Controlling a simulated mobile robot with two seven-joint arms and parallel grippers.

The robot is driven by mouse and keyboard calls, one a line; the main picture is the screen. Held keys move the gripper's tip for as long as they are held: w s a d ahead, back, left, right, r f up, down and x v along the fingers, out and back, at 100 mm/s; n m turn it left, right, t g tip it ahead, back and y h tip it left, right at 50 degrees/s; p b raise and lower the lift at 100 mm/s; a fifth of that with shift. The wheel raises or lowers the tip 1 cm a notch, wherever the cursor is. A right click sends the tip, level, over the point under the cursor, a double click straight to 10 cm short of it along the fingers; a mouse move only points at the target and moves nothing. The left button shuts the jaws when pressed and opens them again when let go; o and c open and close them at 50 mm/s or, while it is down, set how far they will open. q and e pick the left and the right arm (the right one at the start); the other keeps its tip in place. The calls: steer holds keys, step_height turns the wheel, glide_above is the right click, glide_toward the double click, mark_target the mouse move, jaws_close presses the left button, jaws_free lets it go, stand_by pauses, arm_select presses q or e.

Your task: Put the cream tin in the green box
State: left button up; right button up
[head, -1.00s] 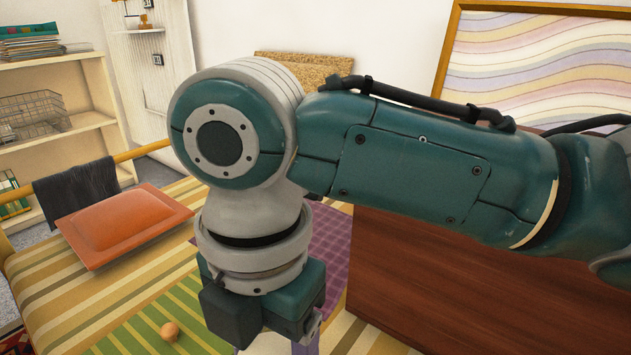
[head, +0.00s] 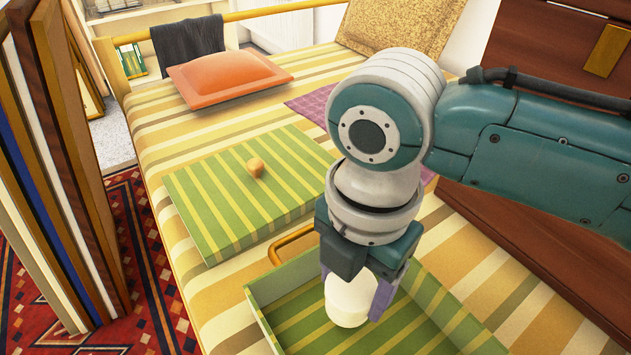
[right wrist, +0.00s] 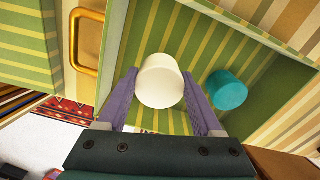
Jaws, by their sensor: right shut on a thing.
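The cream tin (head: 348,302) is between the purple fingers of my right gripper (head: 362,292), which is shut on it. In the head view the tin hangs over the green striped box (head: 262,318); I cannot tell whether it touches the floor of the box. In the right wrist view the tin (right wrist: 161,82) sits between the fingertips (right wrist: 160,92), with the inside of the box (right wrist: 143,20) around and behind it. Part of the box is hidden by my right arm in the head view. My left gripper is not in view.
A teal tin (right wrist: 227,90) is in the box beside the cream tin. A green striped lid (head: 215,205) with a round wooden knob (head: 255,167) lies left of the box. A brass handle (right wrist: 86,42) is at the box's side. Framed prints (head: 60,170) stand at the left.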

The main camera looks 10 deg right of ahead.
mark_target(351, 302)
step_height(351, 302, down, 4)
steer(key=shift+f+b, duration=0.1)
steer(key=shift+b, duration=1.15)
steer(key=o, duration=1.5)
